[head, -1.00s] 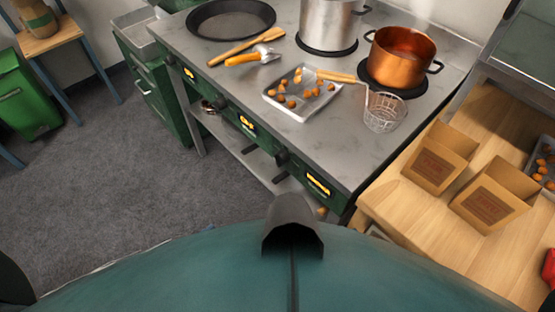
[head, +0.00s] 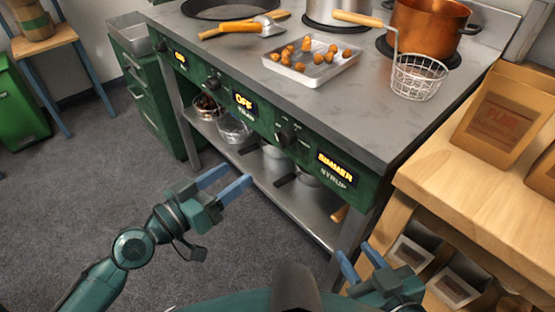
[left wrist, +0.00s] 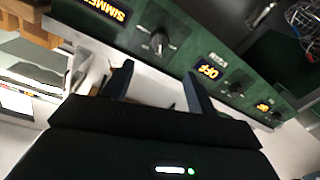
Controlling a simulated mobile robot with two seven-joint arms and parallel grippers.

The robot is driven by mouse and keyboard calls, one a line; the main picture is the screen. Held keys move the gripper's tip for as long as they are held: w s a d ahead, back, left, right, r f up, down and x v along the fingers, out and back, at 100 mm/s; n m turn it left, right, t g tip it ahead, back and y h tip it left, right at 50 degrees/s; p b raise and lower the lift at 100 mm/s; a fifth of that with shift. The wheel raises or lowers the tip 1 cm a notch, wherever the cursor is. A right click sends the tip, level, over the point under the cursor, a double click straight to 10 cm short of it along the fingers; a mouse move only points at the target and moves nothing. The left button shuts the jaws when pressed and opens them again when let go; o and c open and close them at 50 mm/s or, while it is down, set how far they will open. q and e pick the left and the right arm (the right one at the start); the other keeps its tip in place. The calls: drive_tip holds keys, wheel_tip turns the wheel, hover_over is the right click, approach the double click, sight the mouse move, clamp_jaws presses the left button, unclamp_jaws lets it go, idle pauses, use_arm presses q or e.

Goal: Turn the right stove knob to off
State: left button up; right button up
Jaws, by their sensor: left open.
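The right stove knob (head: 287,135) is a black dial on the green front panel. The yellow display beside it (head: 336,168) reads SIMMER above the label SYRUP. My left gripper (head: 237,173) is open and empty, lower and to the left of the knob in the head view, apart from it. In the left wrist view the same knob (left wrist: 158,42) shows just beyond the open fingers (left wrist: 158,69), nothing between them. My right gripper (head: 357,255) has its fingers apart, empty, low at the right near the wooden table.
The left knob (head: 212,82) has a display (head: 244,102) reading OFF to its right. On the stove top (head: 345,105) are a tray of chestnuts (head: 290,72), a wire basket (head: 418,78) and a copper pot (head: 428,28).

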sight(279, 142)
use_arm(q)
drive_tip(key=p+x, duration=0.2)
drive_tip(key=x, duration=1)
drive_tip(key=shift+r, duration=0.1)
drive_tip(key=shift+w+d, duration=0.35)
drive_tip(key=shift+w, duration=0.1)
use_arm(e)
drive_tip(key=shift+s+d+r+m, duration=0.15)
drive_tip(key=shift+d+r+m, duration=0.05)
drive_tip(key=shift+r, duration=0.35)
drive_tip(key=shift+s+d+r+m, duration=0.1)
drive_tip(key=shift+d+r+m, duration=0.1)
drive_tip(key=shift+r, duration=0.35)
use_arm(q)
drive_tip(key=shift+c, duration=0.5)
drive_tip(key=c, duration=0.9)
